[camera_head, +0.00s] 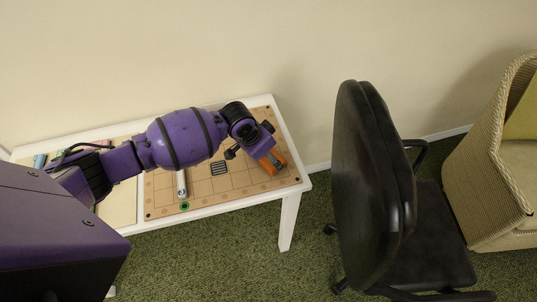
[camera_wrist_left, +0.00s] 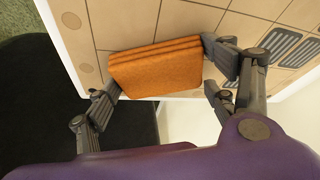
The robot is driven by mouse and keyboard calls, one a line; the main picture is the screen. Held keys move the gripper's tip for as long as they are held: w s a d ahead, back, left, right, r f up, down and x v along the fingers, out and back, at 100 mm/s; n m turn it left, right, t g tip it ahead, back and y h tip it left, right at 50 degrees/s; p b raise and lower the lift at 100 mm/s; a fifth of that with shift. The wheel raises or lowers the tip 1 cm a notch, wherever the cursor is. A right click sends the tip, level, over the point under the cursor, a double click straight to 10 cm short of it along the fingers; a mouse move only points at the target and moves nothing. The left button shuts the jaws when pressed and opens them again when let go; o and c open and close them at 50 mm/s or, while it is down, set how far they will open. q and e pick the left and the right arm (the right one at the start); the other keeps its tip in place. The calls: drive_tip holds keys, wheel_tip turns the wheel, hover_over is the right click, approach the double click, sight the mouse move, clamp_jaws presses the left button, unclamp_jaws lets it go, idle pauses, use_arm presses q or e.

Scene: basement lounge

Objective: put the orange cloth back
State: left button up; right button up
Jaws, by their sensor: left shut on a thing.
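The folded orange cloth (camera_head: 272,162) is at the right end of a tan gridded board on a white table. In the left wrist view the cloth (camera_wrist_left: 158,70) lies between the two fingers of my left gripper (camera_wrist_left: 160,75), which is shut on it. In the head view my left gripper (camera_head: 259,148) reaches down over the cloth from the left. I cannot tell whether the cloth touches the board. My right gripper is in neither view.
The gridded board (camera_head: 223,189) has dark striped patches (camera_head: 219,168), a white cylinder (camera_head: 181,184) and a small green ring (camera_head: 184,206). A black office chair (camera_head: 375,165) stands right of the white table (camera_head: 288,215). A wicker armchair (camera_head: 490,165) is at the far right.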

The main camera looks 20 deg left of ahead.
use_arm(q)
drive_tip(key=o, duration=1)
drive_tip(key=shift+o, duration=1.2)
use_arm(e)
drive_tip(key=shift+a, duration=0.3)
use_arm(q)
drive_tip(key=shift+r, duration=0.2)
drive_tip(key=p+v, duration=0.1)
drive_tip(key=v, duration=1.1)
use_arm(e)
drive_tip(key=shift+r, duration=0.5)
